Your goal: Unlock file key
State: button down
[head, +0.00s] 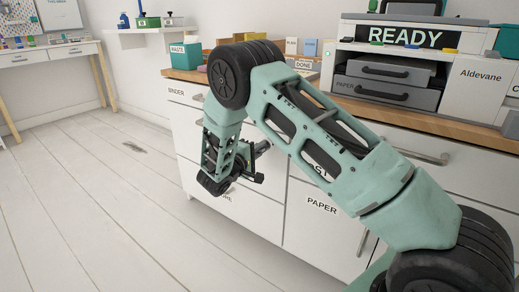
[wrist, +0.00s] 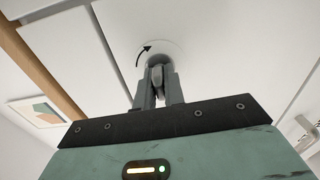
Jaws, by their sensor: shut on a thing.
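In the wrist view my gripper (wrist: 157,84) is shut on a small grey key (wrist: 157,60). The key sits at a round pale lock plate (wrist: 176,48) on a white cabinet front (wrist: 225,40). A curved black arrow is printed at the left of the plate. How deep the key sits and how far it is turned I cannot tell. In the head view my gripper (head: 257,163) is at the front of the white cabinet, and my arm hides the key and lock.
The white cabinet (head: 187,142) has labelled drawers and doors, including PAPER, with bar handles (head: 420,157). On its wooden top are a teal WASTE bin (head: 184,55), grey paper trays (head: 385,83) and a READY display (head: 405,37).

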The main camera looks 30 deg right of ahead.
jog(key=n+p, duration=0.5)
jog(key=shift+r, duration=0.25)
jog(key=n+p, duration=0.5)
jog(key=shift+n, duration=0.4)
jog(key=n+p, duration=0.2)
jog(key=n, duration=0.1)
jog(key=shift+f, duration=0.1)
jog(key=shift+f+n+p, duration=0.1)
jog(key=shift+n+p, duration=0.8)
jog(key=shift+n, duration=0.9)
jog(key=c, duration=1.5)
grip_release()
